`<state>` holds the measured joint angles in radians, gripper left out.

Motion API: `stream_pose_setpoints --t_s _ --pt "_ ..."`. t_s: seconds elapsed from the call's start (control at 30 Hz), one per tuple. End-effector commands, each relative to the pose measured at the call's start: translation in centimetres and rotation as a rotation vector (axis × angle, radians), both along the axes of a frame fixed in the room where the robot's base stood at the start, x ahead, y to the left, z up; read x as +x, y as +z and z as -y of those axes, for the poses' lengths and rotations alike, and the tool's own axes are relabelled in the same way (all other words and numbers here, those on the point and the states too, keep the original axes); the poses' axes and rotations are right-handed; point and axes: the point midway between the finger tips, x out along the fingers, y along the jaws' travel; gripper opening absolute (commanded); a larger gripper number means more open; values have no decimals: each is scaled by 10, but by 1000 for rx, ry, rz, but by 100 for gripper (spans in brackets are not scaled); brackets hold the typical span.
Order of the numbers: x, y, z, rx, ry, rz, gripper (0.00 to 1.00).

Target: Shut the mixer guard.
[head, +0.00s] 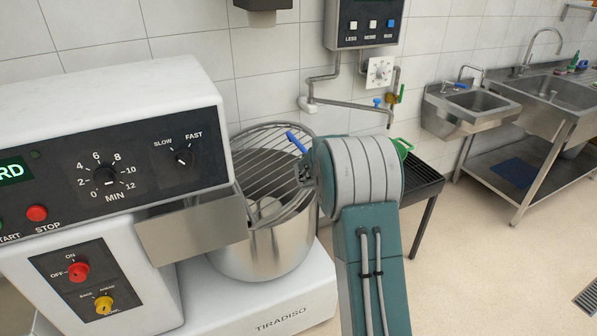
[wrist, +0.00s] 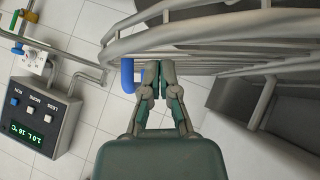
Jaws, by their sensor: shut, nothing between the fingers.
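The mixer guard (head: 262,165) is a grey wire cage at the top of the steel mixing bowl (head: 262,250). Its rim rises above the bowl at the back; I cannot tell exactly how far it is swung. A blue handle (head: 297,142) sticks out at its right side. In the wrist view the guard's bars (wrist: 235,45) run across the top, and the blue handle (wrist: 128,76) is just left of my fingertips. My gripper (wrist: 157,72) is shut and empty, close to the bars; contact is unclear. In the head view my arm mostly hides it.
The mixer head (head: 120,110) with its dials and buttons stands at left; its green display ends in "RD". A wall control box (head: 366,22) with a pipe and tap is behind. A dark slatted stand (head: 425,180) is right of my arm. Sinks (head: 480,105) stand farther right, above open floor.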

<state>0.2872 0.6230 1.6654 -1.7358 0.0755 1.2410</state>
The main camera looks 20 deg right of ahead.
Motion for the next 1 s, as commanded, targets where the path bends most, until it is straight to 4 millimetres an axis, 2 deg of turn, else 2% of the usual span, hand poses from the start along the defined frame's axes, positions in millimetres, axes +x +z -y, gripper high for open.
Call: stream_pose_setpoints --t_s 0.67,1.0 --pt "0 -38 17 177 -1 -2 0" --pt "-1 -70 24 322 -1 -2 0"
